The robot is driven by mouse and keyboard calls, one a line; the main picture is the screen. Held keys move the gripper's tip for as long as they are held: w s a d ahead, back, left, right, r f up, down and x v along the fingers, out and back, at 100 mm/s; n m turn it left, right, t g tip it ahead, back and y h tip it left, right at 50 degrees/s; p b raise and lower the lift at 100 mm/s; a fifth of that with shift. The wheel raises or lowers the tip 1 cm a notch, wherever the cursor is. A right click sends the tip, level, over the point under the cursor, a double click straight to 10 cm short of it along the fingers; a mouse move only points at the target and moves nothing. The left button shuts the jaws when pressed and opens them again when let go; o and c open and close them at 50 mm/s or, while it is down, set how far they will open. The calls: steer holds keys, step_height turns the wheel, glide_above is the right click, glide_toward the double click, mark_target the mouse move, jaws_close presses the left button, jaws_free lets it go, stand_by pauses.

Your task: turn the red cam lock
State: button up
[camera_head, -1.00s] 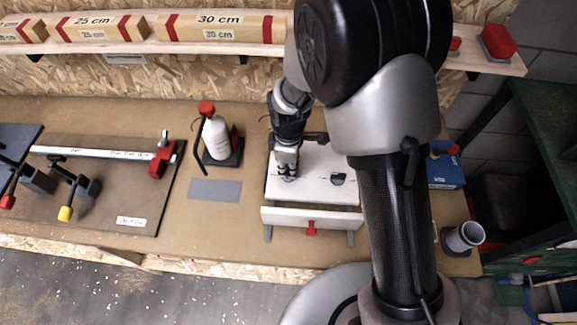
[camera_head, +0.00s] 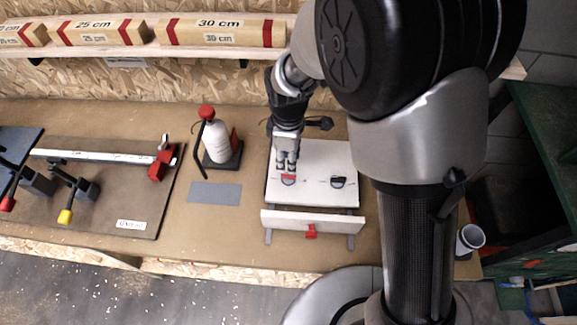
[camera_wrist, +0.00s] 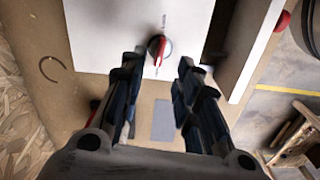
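The red cam lock (camera_head: 288,180) sits on the left part of a white panel (camera_head: 312,195) on the bench. In the wrist view the red cam lock (camera_wrist: 159,48) is a small round disc with a red bar, lying just ahead of the fingers. My gripper (camera_head: 287,168) is just behind the cam lock in the head view, and its fingertips look close to it. In the wrist view my gripper (camera_wrist: 158,68) is open, with a clear gap and nothing between the fingers. Whether a finger touches the lock cannot be told.
A black cam lock (camera_head: 338,182) is to the right on the same panel. A white rail (camera_head: 340,222) with a red knob (camera_head: 311,231) runs along the panel's front. A white bottle (camera_head: 216,138) with a red top stands left, behind a grey plate (camera_head: 215,192).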

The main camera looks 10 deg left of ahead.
steer(key=shift+r, duration=2.7)
